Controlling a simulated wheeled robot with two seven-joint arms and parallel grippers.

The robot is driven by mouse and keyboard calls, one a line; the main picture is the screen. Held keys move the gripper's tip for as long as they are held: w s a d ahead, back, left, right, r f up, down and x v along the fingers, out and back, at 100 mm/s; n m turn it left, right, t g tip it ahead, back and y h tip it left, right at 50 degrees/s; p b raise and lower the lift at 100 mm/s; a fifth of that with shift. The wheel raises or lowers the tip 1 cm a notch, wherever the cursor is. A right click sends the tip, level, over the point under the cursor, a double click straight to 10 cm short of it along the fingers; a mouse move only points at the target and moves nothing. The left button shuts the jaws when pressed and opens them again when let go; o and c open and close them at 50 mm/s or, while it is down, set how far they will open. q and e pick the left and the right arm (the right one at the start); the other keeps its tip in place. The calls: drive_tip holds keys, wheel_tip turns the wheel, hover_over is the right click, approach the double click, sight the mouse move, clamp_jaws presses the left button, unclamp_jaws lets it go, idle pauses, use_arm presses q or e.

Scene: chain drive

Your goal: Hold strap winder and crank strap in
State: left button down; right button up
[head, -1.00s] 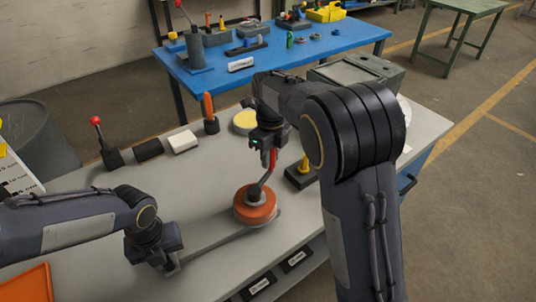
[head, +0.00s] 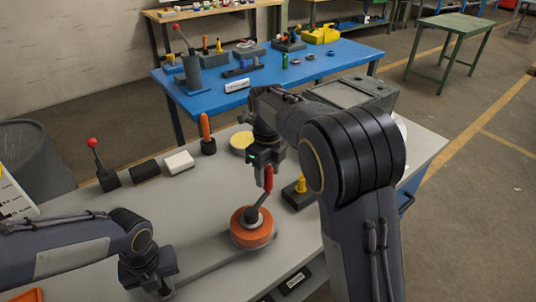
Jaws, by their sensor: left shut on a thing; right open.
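The strap winder is an orange drum (head: 252,232) with a dark hub, lying flat near the table's front edge. A grey crank arm rises from the hub to a red grip (head: 268,179). A long flat grey bar (head: 212,263) runs from beneath the drum to the left. My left gripper (head: 163,288) is shut at the bar's left end; its fingertips are partly hidden. My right gripper (head: 267,165) points down just above the red grip, its jaws open around or right over the grip's top; I cannot tell which.
A yellow-topped dark block (head: 300,192) stands right of the drum. Behind are a white block (head: 179,162), an orange-handled tool (head: 206,130), a yellow disc (head: 241,141) and a red-knobbed lever (head: 97,160). A blue table (head: 220,98) stands beyond. The grey tabletop's middle is clear.

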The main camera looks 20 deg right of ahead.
use_arm(q)
drive_tip(key=shift+s+f, duration=0.1)
drive_tip(key=shift+s, duration=0.05)
use_arm(e)
wheel_tip(320, 180, up, 10)
drive_tip(key=shift+r, duration=0.1)
idle(0.8)
use_arm(q)
drive_tip(key=c, duration=1.1)
unclamp_jaws()
use_arm(e)
drive_tip(key=shift+d, duration=0.1)
